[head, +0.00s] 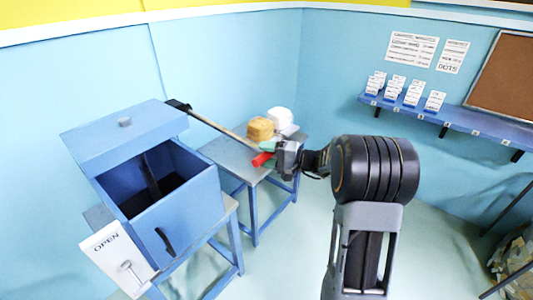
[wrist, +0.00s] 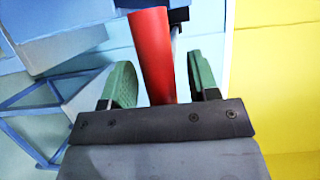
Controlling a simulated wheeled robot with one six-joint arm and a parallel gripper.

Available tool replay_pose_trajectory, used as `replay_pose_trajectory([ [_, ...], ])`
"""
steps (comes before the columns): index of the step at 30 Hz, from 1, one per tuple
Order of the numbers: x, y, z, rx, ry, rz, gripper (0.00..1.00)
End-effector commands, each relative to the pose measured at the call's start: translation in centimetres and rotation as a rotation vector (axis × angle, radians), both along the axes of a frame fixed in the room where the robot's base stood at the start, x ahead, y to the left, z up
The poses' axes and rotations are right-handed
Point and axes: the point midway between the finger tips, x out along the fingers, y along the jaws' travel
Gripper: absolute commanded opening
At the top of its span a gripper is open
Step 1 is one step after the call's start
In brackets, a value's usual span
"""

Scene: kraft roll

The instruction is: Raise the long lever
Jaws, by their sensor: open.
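The long lever (head: 222,130) is a thin rod running from a dark pivot at the back right of the blue box (head: 180,212) down to the right. It ends in a red handle (head: 261,159). My gripper (head: 270,152) is at that handle. In the wrist view the red handle (wrist: 152,50) lies between the two green finger pads of my gripper (wrist: 161,80), with gaps showing on both sides. The fingers are open. The blue lid (head: 124,138) stands raised, and the dark inside of the box shows.
A white sign reading OPEN (head: 118,258) is at the box's front left. A small blue table (head: 232,160) behind the lever bears a tan round thing (head: 260,129) and a white one (head: 280,118). A blue shelf (head: 450,117) is on the right wall. The floor at centre right is clear.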

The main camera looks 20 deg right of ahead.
Motion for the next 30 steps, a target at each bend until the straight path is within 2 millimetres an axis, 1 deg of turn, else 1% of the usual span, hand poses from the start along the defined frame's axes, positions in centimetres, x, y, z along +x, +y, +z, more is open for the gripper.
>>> replay_pose_trajectory([
  [8,0.06,0.12,-0.01,-0.001,-0.001,0.001,0.55],
  [11,0.06,0.12,0.0,-0.001,-0.001,0.001,0.47],
  [25,0.04,0.1,0.0,-0.001,-0.001,0.001,0.02],
  [26,0.04,0.1,0.0,-0.001,-0.001,0.001,0.0],
  [30,0.04,0.1,0.0,-0.001,0.0,0.001,0.0],
])
